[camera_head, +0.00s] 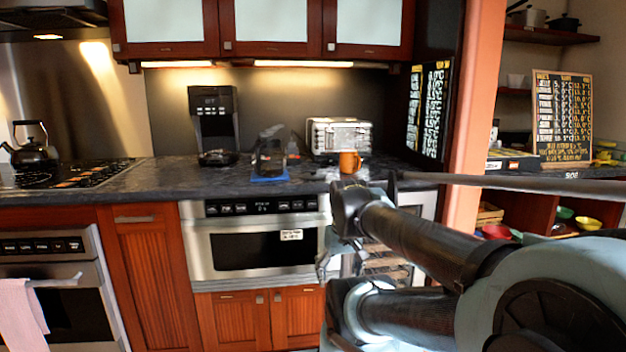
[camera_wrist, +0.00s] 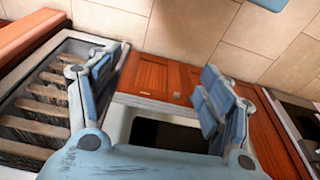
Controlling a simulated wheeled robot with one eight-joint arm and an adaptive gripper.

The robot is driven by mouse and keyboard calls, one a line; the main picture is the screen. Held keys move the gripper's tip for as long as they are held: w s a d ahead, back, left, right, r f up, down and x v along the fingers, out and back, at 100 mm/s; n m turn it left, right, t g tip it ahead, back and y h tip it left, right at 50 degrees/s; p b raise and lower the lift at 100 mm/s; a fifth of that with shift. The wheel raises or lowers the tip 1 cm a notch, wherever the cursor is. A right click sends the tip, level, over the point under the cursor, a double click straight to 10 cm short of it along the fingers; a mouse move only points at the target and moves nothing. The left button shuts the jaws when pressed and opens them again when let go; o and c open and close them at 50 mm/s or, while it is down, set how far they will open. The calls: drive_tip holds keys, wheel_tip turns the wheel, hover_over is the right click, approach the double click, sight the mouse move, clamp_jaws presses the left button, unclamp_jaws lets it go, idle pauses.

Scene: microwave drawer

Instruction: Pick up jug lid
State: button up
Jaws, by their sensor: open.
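I cannot make out a jug lid with certainty. A dark, see-through, jug-like container (camera_head: 271,152) stands on the counter (camera_head: 165,175) with a flat blue piece (camera_head: 269,177) under or in front of it. Its top is too small to tell whether a lid sits on it. My gripper (camera_head: 325,268) is in front of the cabinets, below counter height and right of the jug-like container. In the wrist view my gripper (camera_wrist: 158,88) has its two blue fingers wide apart, with nothing between them. No jug or lid shows there.
A coffee maker (camera_head: 214,120), an orange mug (camera_head: 350,162) and a toaster (camera_head: 339,137) stand on the counter near the jug-like container. A built-in microwave (camera_head: 205,258) is below the counter. Upper cabinets (camera_head: 270,22) hang above. A slatted rack (camera_wrist: 45,90) lies left in the wrist view.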

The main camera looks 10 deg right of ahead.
drive_tip(key=shift+o, duration=1.4)
drive_tip(key=w+r+n+y, duration=0.1)
drive_tip(key=w+r+n, duration=0.3)
drive_tip(key=w+r, duration=1.3)
wheel_tip(320, 180, up, 2)
drive_tip(key=shift+w+r+y, duration=0.25)
drive_tip(key=shift+w+y, duration=0.05)
drive_tip(key=shift+w, duration=0.1)
drive_tip(key=w+d+r+n+t+y, duration=0.1)
drive_tip(key=w+d+r+n, duration=0.1)
drive_tip(key=w+r, duration=0.7)
drive_tip(key=w+d+r+n+y, duration=0.1)
drive_tip(key=w+d+r+n, duration=0.25)
drive_tip(key=w, duration=0.95)
hover_over(318, 176)
drive_tip(key=shift+m, duration=0.45)
drive_tip(key=f, duration=0.9)
drive_tip(key=shift+w+f, duration=0.25)
drive_tip(key=shift+w, duration=0.05)
drive_tip(key=shift+s+d+x, duration=0.1)
drive_tip(key=shift+s+x, duration=0.05)
drive_tip(key=shift+x, duration=1.2)
drive_tip(key=shift+s+d+x, duration=0.15)
drive_tip(key=shift+s+x, duration=0.05)
drive_tip(key=shift+x, duration=1.15)
drive_tip(key=shift+f, duration=0.2)
drive_tip(key=shift+c, duration=0.2)
drive_tip(key=c, duration=0.8)
